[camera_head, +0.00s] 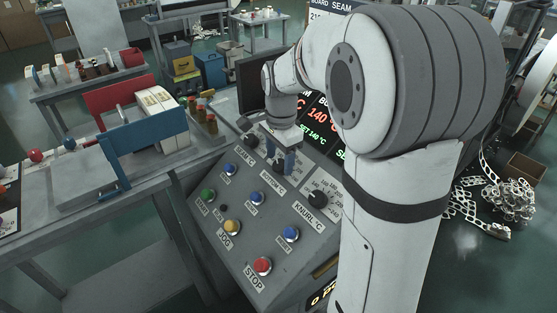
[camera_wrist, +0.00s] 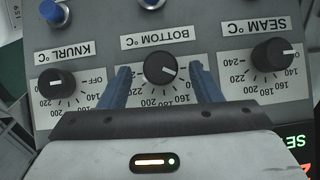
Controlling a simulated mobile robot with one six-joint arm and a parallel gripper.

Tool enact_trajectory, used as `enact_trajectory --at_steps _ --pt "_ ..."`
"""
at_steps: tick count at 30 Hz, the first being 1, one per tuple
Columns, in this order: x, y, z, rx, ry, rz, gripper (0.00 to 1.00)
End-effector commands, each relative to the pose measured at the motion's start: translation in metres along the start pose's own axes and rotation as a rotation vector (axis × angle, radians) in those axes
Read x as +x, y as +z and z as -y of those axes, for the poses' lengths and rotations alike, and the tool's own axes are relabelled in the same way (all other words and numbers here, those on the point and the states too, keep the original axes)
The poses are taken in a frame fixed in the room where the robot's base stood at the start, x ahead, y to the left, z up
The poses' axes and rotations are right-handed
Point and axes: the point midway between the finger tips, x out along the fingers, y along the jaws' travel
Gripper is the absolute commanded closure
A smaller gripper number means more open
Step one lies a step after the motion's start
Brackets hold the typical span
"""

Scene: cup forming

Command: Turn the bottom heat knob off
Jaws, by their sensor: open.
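The bottom heat knob (camera_wrist: 160,68) is a round black knob with a white pointer, under the label BOTTOM °C, in the wrist view, where the lettering is upside down. Its pointer aims to the lower right, on the 140–160 side of the scale. My gripper (camera_wrist: 163,78) is open, with one blue finger on each side of the knob. Gaps show between fingers and knob. In the head view my gripper (camera_head: 282,161) points down at the panel, largely hiding this knob.
The knurl knob (camera_wrist: 55,83) and seam knob (camera_wrist: 273,54) flank it closely. The sloping control panel (camera_head: 235,235) also carries blue, green and yellow buttons and a red STOP button (camera_head: 262,266). A display (camera_head: 318,118) behind shows 140. A workbench (camera_head: 90,190) stands left.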

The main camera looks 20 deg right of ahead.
Motion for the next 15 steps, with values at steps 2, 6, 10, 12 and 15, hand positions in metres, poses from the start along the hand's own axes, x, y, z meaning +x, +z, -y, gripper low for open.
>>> enact_trajectory --at_steps 2,6,10,12,15 --pt "0.0082 0.0001 -0.0003 0.000 0.002 0.001 0.42" --pt "0.0148 0.0000 -0.0005 0.000 0.001 0.000 0.42" --pt "0.0154 -0.0002 -0.0004 0.000 0.000 0.000 0.42" --pt "0.0152 -0.0003 -0.0004 0.000 0.000 0.000 0.42" --pt "0.0151 -0.0004 -0.0005 0.000 0.000 0.000 0.48"
